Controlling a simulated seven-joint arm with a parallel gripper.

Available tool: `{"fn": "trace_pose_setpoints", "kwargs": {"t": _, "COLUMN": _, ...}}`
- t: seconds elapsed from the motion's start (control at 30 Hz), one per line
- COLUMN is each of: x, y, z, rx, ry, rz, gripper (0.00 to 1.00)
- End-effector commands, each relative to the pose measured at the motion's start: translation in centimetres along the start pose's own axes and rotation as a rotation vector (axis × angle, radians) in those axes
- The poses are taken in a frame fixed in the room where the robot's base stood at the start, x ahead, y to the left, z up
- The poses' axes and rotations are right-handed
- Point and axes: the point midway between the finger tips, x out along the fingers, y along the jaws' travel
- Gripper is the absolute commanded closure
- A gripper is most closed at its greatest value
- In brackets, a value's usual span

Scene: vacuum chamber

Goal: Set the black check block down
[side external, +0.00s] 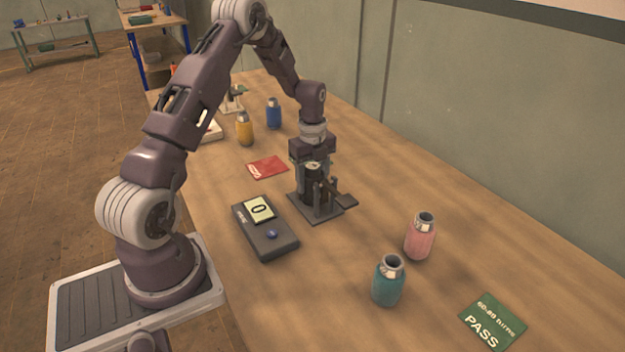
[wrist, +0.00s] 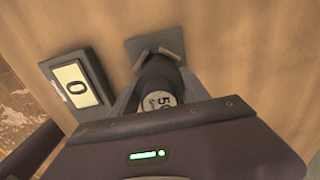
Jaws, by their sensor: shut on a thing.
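The black check block (side external: 313,184) is a dark upright cylinder with a pale top; in the wrist view its pale label (wrist: 158,101) shows a "50". My gripper (side external: 312,187) points down and is shut on the block. The block is at a dark stand (side external: 325,212), which has a flat square base, short upright posts and a small side plate. In the wrist view the stand's base (wrist: 140,43) and two angled posts show just past the block. I cannot tell whether the block's underside touches the stand, as fingers and posts cover it.
A dark meter (side external: 266,238) reading 0 sits left of the stand. A red card (side external: 268,167), yellow bottle (side external: 244,130) and blue bottle (side external: 274,114) are behind. Pink (side external: 420,240) and teal (side external: 387,283) bottles and a green PASS card (side external: 493,322) are at the right front.

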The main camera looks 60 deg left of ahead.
Motion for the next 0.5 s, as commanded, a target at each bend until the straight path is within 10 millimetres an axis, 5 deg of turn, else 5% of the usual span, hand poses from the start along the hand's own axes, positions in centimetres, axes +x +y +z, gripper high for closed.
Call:
{"fn": "trace_pose_setpoints", "kwargs": {"t": 0.13, "x": 0.27, "y": 0.01, "z": 0.03, "rx": 0.000, "ry": 0.000, "rz": 0.001, "gripper": 1.00}}
{"fn": "trace_pose_setpoints", "kwargs": {"t": 0.17, "x": 0.26, "y": 0.03, "z": 0.03, "rx": 0.000, "ry": 0.000, "rz": 0.001, "gripper": 0.40}}
{"fn": "trace_pose_setpoints", "kwargs": {"t": 0.23, "x": 0.24, "y": 0.02, "z": 0.03, "rx": 0.000, "ry": 0.000, "rz": 0.001, "gripper": 0.27}}
{"fn": "trace_pose_setpoints", "kwargs": {"t": 0.5, "x": 0.21, "y": 0.01, "z": 0.02, "rx": 0.000, "ry": 0.000, "rz": 0.001, "gripper": 0.24}}
